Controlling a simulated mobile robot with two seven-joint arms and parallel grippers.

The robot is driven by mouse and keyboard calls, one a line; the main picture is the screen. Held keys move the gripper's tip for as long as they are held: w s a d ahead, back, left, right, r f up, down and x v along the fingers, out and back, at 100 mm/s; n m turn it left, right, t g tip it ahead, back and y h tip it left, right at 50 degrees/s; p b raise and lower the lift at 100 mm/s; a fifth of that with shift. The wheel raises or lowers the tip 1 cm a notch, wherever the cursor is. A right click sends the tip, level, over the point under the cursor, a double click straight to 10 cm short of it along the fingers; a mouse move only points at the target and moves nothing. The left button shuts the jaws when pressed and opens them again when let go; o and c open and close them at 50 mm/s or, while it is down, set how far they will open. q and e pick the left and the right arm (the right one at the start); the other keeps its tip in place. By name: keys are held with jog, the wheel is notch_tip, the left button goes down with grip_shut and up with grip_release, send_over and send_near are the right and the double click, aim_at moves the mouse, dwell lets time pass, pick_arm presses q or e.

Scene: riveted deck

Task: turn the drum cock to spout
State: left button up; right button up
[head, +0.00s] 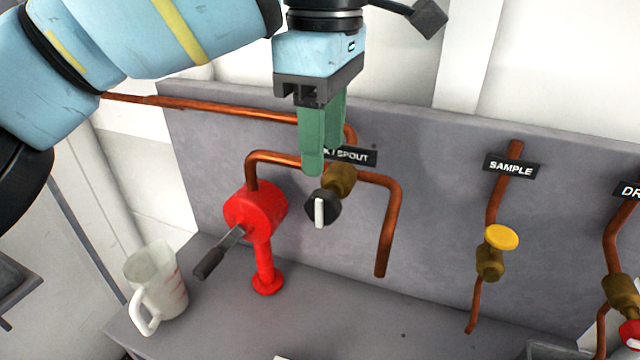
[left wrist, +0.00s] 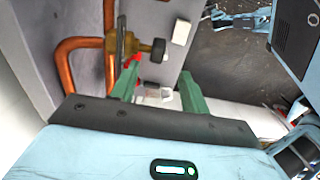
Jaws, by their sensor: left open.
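The drum cock is a brass valve body (head: 341,181) on the copper pipe with a black knob (head: 322,209). The knob's white pointer stands nearly upright. A brass valve (left wrist: 121,42) shows beyond the fingers there; I cannot tell which one. My right gripper is out of view.
A red hand pump (head: 258,213) with a dark-handled lever stands left of the cock. A white jug (head: 158,285) is at the left end of the bench. A spout pipe (head: 388,235) hangs to the right, then a yellow-handled SAMPLE valve (head: 498,241) and a red-handled valve (head: 628,322).

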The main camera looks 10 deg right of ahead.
aim_at(323, 193)
pick_arm(q)
jog(key=shift+w+f, duration=0.1)
jog(key=shift+f, duration=3.85)
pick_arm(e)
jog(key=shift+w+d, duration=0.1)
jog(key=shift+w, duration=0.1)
pick_arm(q)
jog(key=shift+c, duration=0.4)
jog(key=c, duration=0.9)
jog(key=shift+w, duration=0.1)
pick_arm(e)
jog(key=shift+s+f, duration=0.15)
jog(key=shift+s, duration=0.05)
